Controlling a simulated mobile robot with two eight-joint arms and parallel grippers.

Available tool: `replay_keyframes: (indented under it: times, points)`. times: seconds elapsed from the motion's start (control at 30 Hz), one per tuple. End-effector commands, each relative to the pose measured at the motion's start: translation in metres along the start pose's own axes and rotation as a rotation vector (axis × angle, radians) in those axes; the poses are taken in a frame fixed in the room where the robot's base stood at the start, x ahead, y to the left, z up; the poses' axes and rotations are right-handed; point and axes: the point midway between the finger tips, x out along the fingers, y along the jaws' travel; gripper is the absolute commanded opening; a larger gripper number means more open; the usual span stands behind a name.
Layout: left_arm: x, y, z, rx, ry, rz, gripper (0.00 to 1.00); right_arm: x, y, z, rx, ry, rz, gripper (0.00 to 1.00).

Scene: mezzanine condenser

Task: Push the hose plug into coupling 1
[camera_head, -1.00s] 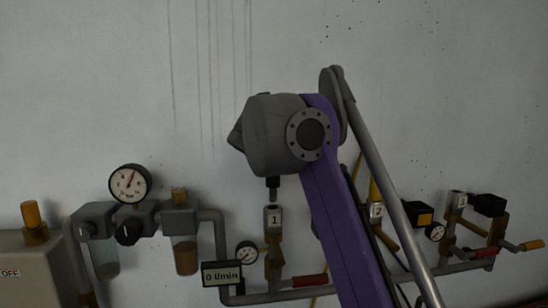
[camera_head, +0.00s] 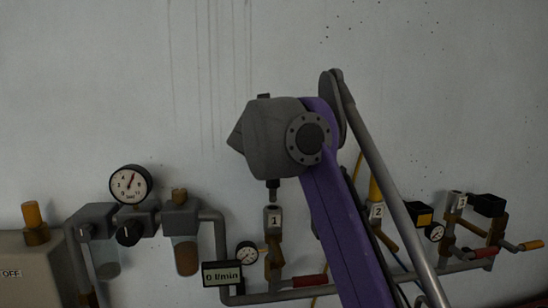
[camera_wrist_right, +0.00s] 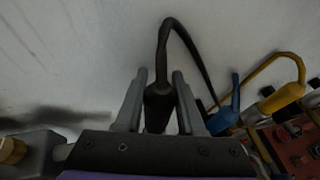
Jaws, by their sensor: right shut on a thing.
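The hose plug (camera_wrist_right: 158,108) is dark, with a black hose curving up and over to the right in the right wrist view. My right gripper (camera_wrist_right: 161,76) is shut on it, one grey finger on each side. In the head view my grey wrist hides the gripper, and the dark lower end of the plug (camera_head: 273,189) shows below it. Coupling 1 (camera_head: 273,219) is a grey upright socket labelled 1, directly under the plug. The plug points down and looks lined up with it from this side. Whether its tip touches the coupling's mouth I cannot tell. My left gripper is not in view.
Coupling 2 (camera_head: 376,212), with a yellow plug, and coupling 3 (camera_head: 458,201) stand to the right on the same pipe. A display (camera_head: 222,274) reads 0 l/min. A blue plug (camera_wrist_right: 228,116) and a yellow hose (camera_wrist_right: 284,95) lie right of my gripper. A gauge (camera_head: 131,184) is at left.

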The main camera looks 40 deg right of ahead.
Motion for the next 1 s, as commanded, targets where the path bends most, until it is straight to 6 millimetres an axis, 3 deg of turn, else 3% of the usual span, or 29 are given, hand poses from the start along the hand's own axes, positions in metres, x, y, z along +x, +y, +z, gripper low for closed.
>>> replay_keyframes:
  times: [1.0]
  points:
    - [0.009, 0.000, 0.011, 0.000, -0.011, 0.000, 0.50, 0.006, 0.000, -0.016, -0.001, 0.001, 0.000, 0.00]
